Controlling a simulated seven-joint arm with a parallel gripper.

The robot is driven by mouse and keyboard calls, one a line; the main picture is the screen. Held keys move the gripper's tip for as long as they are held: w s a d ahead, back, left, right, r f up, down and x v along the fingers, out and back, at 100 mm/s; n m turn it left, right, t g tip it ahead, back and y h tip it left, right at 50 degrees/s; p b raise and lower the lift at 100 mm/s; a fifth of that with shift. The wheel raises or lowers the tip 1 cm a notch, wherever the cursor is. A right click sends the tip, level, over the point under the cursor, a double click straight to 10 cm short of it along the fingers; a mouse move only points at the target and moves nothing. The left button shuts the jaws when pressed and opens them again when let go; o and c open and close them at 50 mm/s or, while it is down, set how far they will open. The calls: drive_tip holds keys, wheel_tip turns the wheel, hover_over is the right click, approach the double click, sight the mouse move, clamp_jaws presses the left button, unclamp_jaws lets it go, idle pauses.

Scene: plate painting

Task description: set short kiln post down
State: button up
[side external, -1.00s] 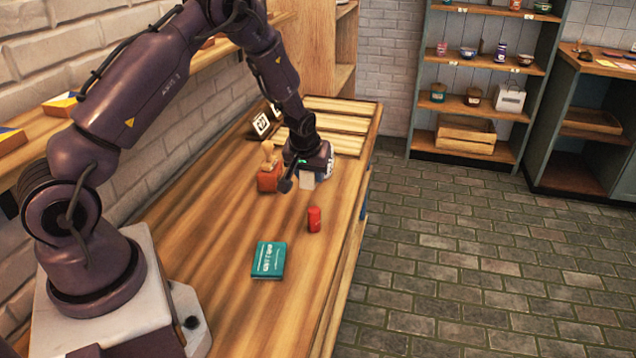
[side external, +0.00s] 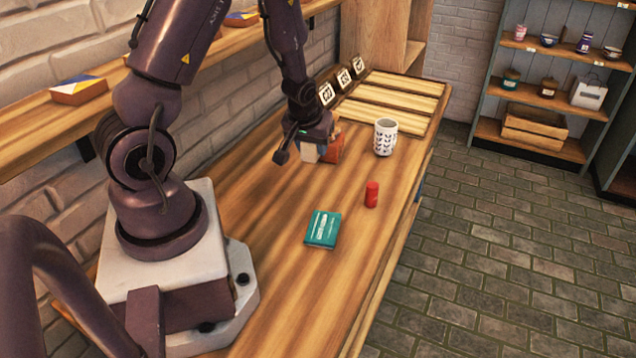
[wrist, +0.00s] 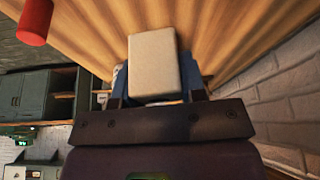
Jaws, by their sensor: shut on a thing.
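The short kiln post, a pale cream block (side external: 308,153), is in my gripper (side external: 314,142) over the back part of the wooden table (side external: 270,215). In the wrist view the post (wrist: 153,62) sits between the two fingers of my gripper (wrist: 153,88), which are shut on it, with its broad pale face toward the camera. Wood grain shows beyond it. I cannot tell whether the post touches the table or hangs a little above it.
An orange-brown block (side external: 335,150) stands just right of my gripper, partly hidden. A patterned white mug (side external: 385,138) stands further right. A red cylinder (side external: 371,195) and a teal box (side external: 322,229) are nearer. Wooden slats (side external: 400,93) and small signs (side external: 343,77) are behind. The left tabletop is clear.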

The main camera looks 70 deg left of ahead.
drive_tip(key=m, duration=0.1)
hover_over(319, 181)
drive_tip(key=f, duration=0.3)
drive_tip(key=s+d+f, duration=0.1)
drive_tip(key=shift+f, duration=0.3)
drive_tip(key=shift+w+f, duration=0.1)
drive_tip(key=shift+f, duration=2)
drive_tip(key=shift+f, duration=0.1)
drive_tip(key=o, duration=1)
